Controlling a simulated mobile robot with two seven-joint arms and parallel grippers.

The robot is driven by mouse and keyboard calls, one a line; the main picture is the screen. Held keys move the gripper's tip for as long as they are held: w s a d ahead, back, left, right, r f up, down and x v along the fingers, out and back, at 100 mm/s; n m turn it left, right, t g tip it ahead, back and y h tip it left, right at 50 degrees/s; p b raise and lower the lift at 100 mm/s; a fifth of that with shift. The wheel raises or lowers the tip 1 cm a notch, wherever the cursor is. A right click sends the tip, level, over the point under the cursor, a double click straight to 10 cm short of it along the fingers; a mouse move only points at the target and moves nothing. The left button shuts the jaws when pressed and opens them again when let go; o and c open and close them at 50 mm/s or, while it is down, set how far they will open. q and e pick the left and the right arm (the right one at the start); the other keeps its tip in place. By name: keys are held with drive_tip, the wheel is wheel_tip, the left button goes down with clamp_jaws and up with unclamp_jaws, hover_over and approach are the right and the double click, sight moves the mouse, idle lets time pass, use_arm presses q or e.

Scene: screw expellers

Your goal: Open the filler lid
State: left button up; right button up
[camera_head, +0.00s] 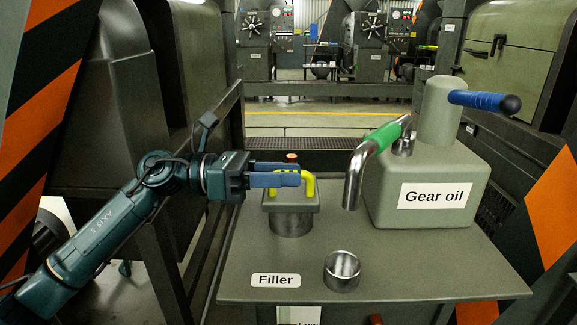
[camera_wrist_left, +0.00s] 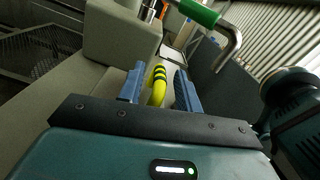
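The filler lid (camera_head: 284,205) is a grey square plate on a short round neck, behind the "Filler" label on the grey table. Its yellow handle (camera_head: 308,186) stands on top and shows with black stripes in the left wrist view (camera_wrist_left: 158,85). My left gripper (camera_head: 295,177) comes in from the left at handle height. Its blue fingers are open, one on either side of the handle, with visible gaps in the left wrist view. The lid sits flat on the neck. My right gripper is not in view.
A grey gear oil tank (camera_head: 420,190) stands at the right, with a blue-handled lever (camera_head: 484,101). A metal spout with a green sleeve (camera_head: 384,136) hangs just right of the lid. An open metal cup (camera_head: 342,271) stands at the front. The table's front right is clear.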

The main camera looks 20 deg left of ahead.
use_arm(q)
drive_tip(key=shift+w+d, duration=0.2)
drive_tip(key=shift+d, duration=0.35)
clamp_jaws()
